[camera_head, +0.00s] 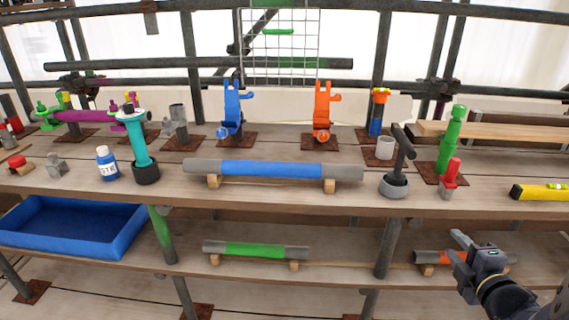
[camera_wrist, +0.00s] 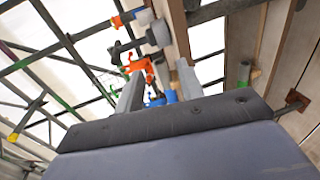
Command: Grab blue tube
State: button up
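The blue tube (camera_head: 270,169) is a grey pipe with a wide blue band. It lies level across two small wooden blocks on the upper shelf, near the middle of the head view. My gripper (camera_head: 454,245) is at the lower right of the head view, well to the right of the tube and lower in the picture. In the wrist view the two grey fingers (camera_wrist: 159,88) stand apart with nothing held between them. I cannot make out the blue tube for sure in the wrist view.
A dark T-handled tool in a grey base (camera_head: 395,185) stands right of the tube, and a teal post (camera_head: 138,140) left of it. Blue (camera_head: 231,110) and orange (camera_head: 322,110) clamps stand behind. Below are a green-banded tube (camera_head: 254,250) and a blue tray (camera_head: 12,238).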

aim_at(228, 167)
jog(key=i+j, duration=0.1)
jog(key=j, duration=0.35)
jog(key=i+j, duration=0.1)
jog(key=j, duration=0.4)
jog(key=i+j, duration=0.1)
jog(key=j, duration=0.35)
jog(key=i+j, duration=0.1)
jog(key=j, duration=0.4)
jog(key=i+j, duration=0.15)
jog(key=j, duration=0.3)
jog(key=i+j, duration=0.1)
jog(key=j, duration=0.35)
jog(key=i+j, duration=0.1)
jog(key=j, duration=0.4)
jog(key=z, duration=0.05)
